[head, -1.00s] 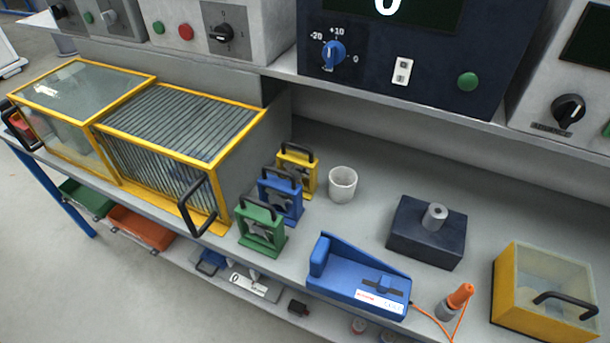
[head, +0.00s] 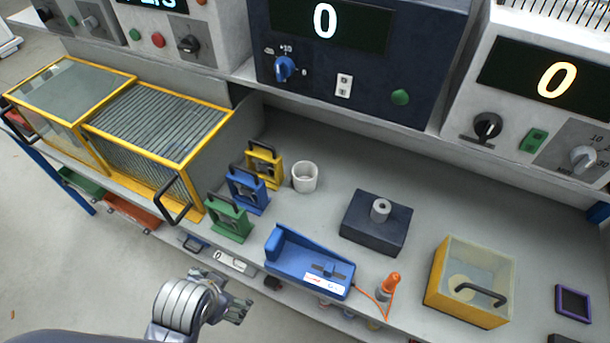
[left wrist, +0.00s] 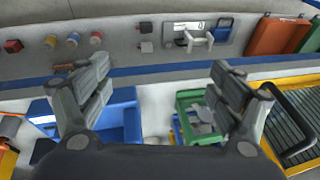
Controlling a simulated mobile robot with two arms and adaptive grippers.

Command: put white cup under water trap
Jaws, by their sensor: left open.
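The white cup (head: 304,177) stands upright on the grey bench, just right of the yellow frame block (head: 263,165). I cannot tell which item is the water trap. A dark block with a grey cylinder on top (head: 376,220) stands to the right of the cup. My left gripper (head: 238,308) is in front of the bench's front edge, well apart from the cup. In the left wrist view its two fingers (left wrist: 161,82) are spread with nothing between them. My right gripper is not in view.
Blue (head: 247,190) and green (head: 228,218) frame blocks stand in front of the cup. A blue device (head: 308,265), an orange-tipped bottle (head: 388,288) and a yellow clear-topped box (head: 470,283) line the front. Yellow-framed cases (head: 160,122) stand left. Bench behind the dark block is clear.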

